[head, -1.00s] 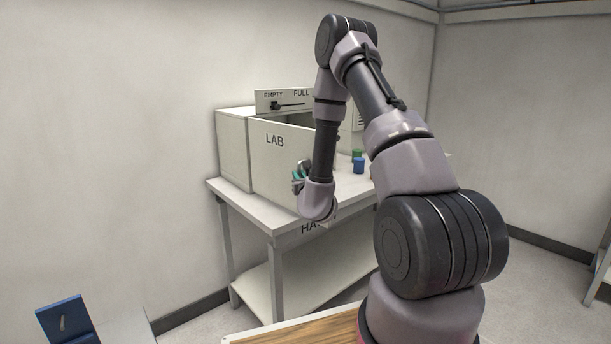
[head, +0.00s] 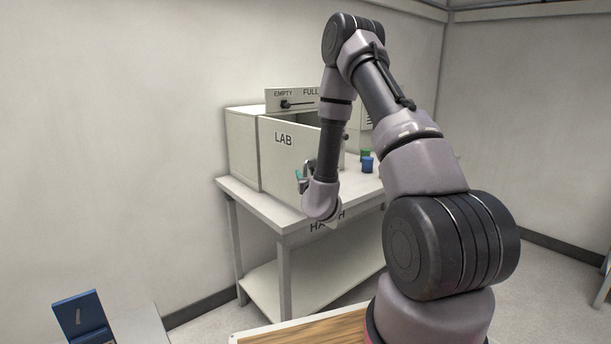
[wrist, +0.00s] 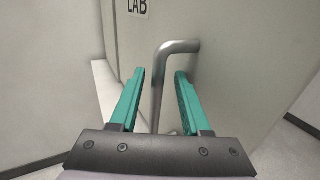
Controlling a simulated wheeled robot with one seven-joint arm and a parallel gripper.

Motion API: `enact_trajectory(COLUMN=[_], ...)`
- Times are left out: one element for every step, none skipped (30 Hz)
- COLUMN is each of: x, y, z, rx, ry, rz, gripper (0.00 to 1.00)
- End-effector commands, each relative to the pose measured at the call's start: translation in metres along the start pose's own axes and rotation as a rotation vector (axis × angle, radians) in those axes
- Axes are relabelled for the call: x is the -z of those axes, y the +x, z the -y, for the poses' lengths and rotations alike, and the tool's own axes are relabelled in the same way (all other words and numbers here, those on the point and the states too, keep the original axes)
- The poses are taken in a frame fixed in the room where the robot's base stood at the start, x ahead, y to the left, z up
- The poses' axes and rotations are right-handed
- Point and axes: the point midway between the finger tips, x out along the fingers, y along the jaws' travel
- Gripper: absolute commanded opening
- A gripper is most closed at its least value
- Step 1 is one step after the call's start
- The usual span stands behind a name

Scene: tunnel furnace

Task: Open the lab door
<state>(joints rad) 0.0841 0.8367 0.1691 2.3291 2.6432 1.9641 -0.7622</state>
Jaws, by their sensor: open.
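The lab door (head: 283,165) is a pale panel marked LAB on the front of a box on the table. In the wrist view the door (wrist: 225,50) fills most of the picture, with the LAB label at the top. A bent metal handle (wrist: 176,47) stands out from it. My gripper (wrist: 160,73) is open, with its teal fingers on either side of the handle's upright bar and visible gaps to it. In the head view my gripper (head: 303,177) is in front of the door, partly hidden by my wrist. My arm hides part of the door's right side.
A panel marked EMPTY and FULL (head: 291,99) with a dark slider rises behind the box. A blue container (head: 367,164) and a green one (head: 365,153) stand on the table (head: 270,212). A blue object (head: 80,316) is at lower left.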

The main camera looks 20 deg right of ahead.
Motion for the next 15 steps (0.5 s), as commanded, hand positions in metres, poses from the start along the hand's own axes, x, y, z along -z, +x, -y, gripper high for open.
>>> enact_trajectory(x=[0.001, 0.001, 0.001, 0.001, 0.001, 0.001, 0.001, 0.001, 0.001, 0.001, 0.001, 0.001, 0.001, 0.001, 0.000], y=[-0.003, -0.006, -0.011, -0.015, -0.020, -0.027, -0.032, -0.038, -0.044, -0.049, -0.054, -0.059, -0.062, -0.065, -0.069], z=[-0.001, -0.001, -0.001, -0.001, -0.001, -0.001, -0.002, -0.002, -0.001, -0.002, -0.002, -0.002, -0.002, -0.002, -0.002], rx=[-0.001, -0.002, -0.002, -0.002, -0.002, -0.003, -0.004, -0.004, -0.003, -0.003, -0.004, -0.005, -0.003, -0.003, -0.003], ry=[-0.001, -0.001, -0.001, -0.001, 0.000, 0.000, 0.000, -0.001, -0.002, -0.001, 0.000, 0.000, 0.000, -0.001, -0.001], rz=[-0.002, -0.003, -0.003, -0.003, -0.003, -0.004, -0.003, -0.003, -0.003, -0.003, -0.002, -0.003, -0.002, -0.001, -0.001], gripper=[0.47, 0.47, 0.47, 0.47, 0.47, 0.47, 0.47, 0.47, 0.47, 0.47, 0.47, 0.47, 0.47, 0.47, 0.47])
